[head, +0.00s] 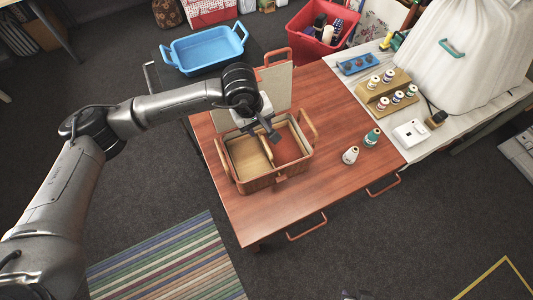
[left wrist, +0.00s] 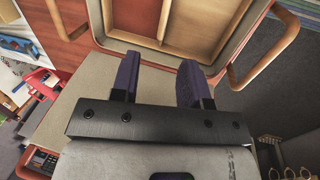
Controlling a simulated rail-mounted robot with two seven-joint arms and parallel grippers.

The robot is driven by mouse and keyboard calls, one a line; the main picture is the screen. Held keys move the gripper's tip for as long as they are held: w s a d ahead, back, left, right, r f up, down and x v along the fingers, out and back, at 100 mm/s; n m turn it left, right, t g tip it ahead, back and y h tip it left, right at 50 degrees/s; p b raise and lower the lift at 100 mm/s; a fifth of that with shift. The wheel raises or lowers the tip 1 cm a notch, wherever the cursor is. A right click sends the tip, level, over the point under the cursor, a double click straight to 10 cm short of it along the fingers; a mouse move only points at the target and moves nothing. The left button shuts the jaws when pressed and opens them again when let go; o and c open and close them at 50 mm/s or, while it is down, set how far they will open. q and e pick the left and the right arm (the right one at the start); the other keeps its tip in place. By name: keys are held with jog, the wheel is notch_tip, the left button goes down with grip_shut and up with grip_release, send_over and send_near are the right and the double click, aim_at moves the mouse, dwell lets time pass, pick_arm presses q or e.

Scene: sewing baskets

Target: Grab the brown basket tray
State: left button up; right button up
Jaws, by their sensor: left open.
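The brown sewing basket (head: 262,183) stands open on the red-brown wooden table, its pale lid (head: 274,88) raised at the back. Inside is a light wooden tray (head: 248,158) on the left, beside a red-brown area. My left gripper (head: 266,132) is above the back of the basket, pointing down. In the left wrist view, its two dark fingers (left wrist: 158,82) are apart with nothing between them. The basket's rim (left wrist: 150,47) and tan divided interior (left wrist: 195,24) show beyond the fingertips. My right gripper is not in view.
Two thread spools (head: 350,155) (head: 372,137) stand right of the basket. A blue tray (head: 202,52) sits behind it to the left. A spool rack (head: 385,90) and white bag (head: 465,60) are on the side table. The table front is clear.

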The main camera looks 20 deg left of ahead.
aim_at(265, 142)
pick_arm(q)
jog(key=x, duration=0.5)
jog(key=p+x, duration=0.1)
jog(key=x, duration=0.2)
jog(key=shift+w+a+f, duration=0.1)
jog(key=shift+w+a, duration=0.05)
jog(key=shift+a, duration=0.2)
jog(key=p+x, duration=0.1)
jog(key=x, duration=0.3)
jog(key=shift+a+f, duration=0.1)
jog(key=shift+f, duration=0.55)
jog(key=shift+c, duration=0.2)
jog(key=shift+w, duration=0.1)
grip_shut()
